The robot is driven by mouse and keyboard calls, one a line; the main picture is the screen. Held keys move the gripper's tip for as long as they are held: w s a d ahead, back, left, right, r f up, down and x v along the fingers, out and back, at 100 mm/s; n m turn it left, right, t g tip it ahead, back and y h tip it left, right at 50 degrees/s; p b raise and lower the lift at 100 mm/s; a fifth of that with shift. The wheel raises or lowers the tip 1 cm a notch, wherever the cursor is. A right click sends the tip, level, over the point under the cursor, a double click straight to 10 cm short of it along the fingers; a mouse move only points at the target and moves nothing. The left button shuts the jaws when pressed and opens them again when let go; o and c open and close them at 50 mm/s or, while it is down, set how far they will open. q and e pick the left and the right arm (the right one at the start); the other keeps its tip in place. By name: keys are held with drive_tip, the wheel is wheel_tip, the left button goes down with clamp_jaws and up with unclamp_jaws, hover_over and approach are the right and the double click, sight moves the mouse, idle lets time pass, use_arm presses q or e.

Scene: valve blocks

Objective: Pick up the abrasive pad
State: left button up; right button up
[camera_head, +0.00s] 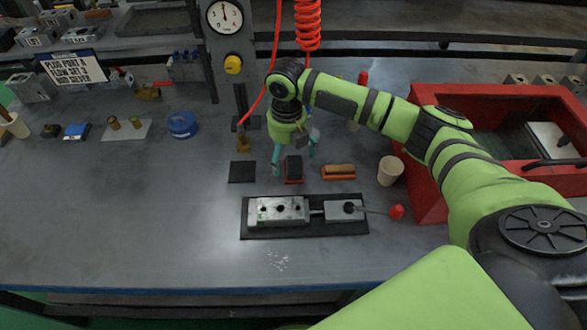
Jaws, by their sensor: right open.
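A small dark block with a red lower edge (293,169), apparently the abrasive pad, lies on the grey workbench behind the valve block. My right gripper (295,160) points down over it, open. One teal finger shows to the left of the block and the other to its right. I see no clear contact, and the exact height of the fingertips is hard to tell. My left gripper is not in view.
A silver valve block (278,210) with a red-knobbed lever (396,212) sits on a black mat in front. An orange-and-tan brush-like item (338,172) and a pale cup (390,170) stand right of the gripper. A red bin (425,190) is farther right. The bench's left front is clear.

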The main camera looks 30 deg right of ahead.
sight(290, 166)
drive_tip(key=f, duration=0.2)
drive_tip(key=f+p, duration=0.1)
drive_tip(key=f, duration=0.1)
drive_tip(key=shift+s+d+f, duration=0.2)
drive_tip(key=shift+f, duration=0.2)
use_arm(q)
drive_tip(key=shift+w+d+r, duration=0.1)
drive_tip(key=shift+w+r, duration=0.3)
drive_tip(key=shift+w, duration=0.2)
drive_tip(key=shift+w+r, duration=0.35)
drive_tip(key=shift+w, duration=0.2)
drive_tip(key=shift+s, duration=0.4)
use_arm(e)
drive_tip(key=c, duration=1.4)
